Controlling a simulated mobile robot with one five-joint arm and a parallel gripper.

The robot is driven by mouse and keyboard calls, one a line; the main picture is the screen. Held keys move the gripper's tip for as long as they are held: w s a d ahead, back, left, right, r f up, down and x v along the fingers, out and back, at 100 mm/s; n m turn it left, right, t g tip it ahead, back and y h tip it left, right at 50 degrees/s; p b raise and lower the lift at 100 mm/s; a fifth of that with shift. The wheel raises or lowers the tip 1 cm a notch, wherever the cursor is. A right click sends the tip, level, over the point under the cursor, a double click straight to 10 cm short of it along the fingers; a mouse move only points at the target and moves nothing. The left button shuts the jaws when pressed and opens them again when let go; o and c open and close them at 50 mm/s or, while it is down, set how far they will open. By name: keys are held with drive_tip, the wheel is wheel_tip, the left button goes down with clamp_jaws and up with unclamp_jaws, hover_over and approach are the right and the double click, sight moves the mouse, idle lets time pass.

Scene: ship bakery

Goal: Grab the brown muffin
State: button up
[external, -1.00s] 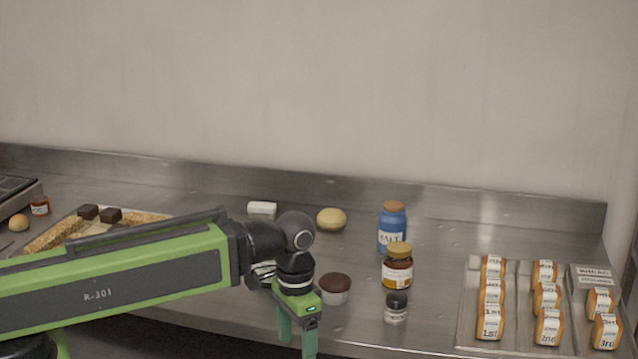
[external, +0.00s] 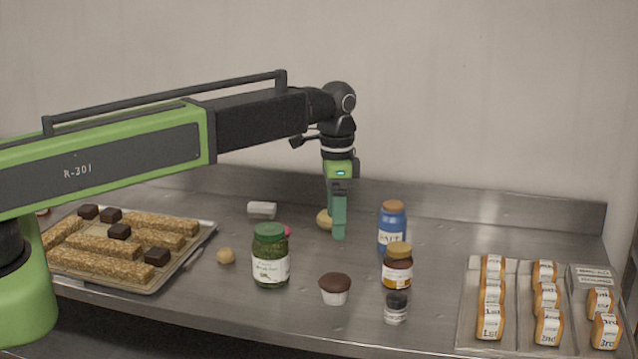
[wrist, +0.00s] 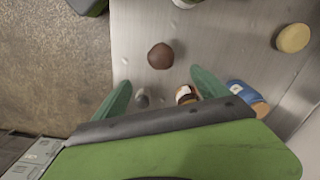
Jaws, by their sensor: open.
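The brown muffin (external: 335,284) stands upright on the steel counter, with a dark brown top and a pale wrapper. In the wrist view its round brown top (wrist: 160,56) lies just beyond the fingertips, roughly centred between them. My gripper (external: 338,230) hangs pointing down, with its fingers appearing above and behind the muffin in the external view. The gripper does not touch the muffin.
A brown-labelled jar (external: 397,270), a small dark-capped jar (external: 396,310) and a blue jar (external: 391,232) stand right of the muffin. A green-lidded jar (external: 270,262) stands left. A bun (external: 323,220) is partly behind my gripper. A tray (external: 190,262) of bars lies far left.

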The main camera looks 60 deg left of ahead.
sight(335, 275)
wheel_tip(335, 275, down, 13)
drive_tip(key=b, duration=1.2)
drive_tip(key=shift+r+b, duration=0.2)
drive_tip(key=shift+b, duration=0.2)
wheel_tip(335, 275, down, 5)
drive_tip(key=b, duration=0.5)
drive_tip(key=shift+w+a+f, duration=0.1)
drive_tip(key=shift+f, duration=0.05)
drive_tip(key=shift+r, duration=0.2)
drive_tip(key=c, duration=1)
drive_tip(key=shift+o, duration=0.2)
drive_tip(key=shift+r, duration=0.1)
